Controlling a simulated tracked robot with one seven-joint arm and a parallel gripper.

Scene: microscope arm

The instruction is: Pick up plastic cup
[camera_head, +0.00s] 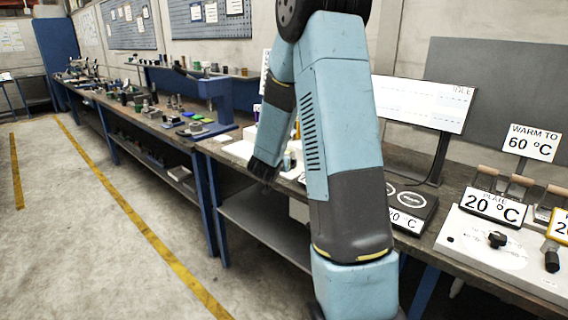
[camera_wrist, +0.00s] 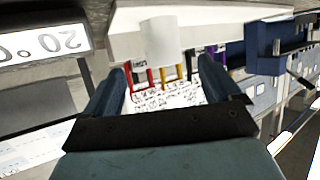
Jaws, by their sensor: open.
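A pale, whitish cylinder that looks like the plastic cup (camera_wrist: 162,42) shows in the wrist view, ahead of my gripper and roughly in line with the gap between its fingers. My gripper (camera_wrist: 164,80) is open, with one dark finger on each side of that gap and nothing held. The cup is apart from both fingers. In the head view my gripper (camera_head: 264,172) hangs low at the front edge of the bench. There the cup cannot be told apart clearly from the small items behind the gripper and beside my arm.
Thin red, orange and yellow sticks (camera_wrist: 154,76) show near the cup, over a white patterned surface (camera_wrist: 165,96). In the head view a hot plate (camera_head: 410,203) and monitor (camera_head: 425,105) stand right of my arm. A blue stand (camera_head: 212,100) is to the left.

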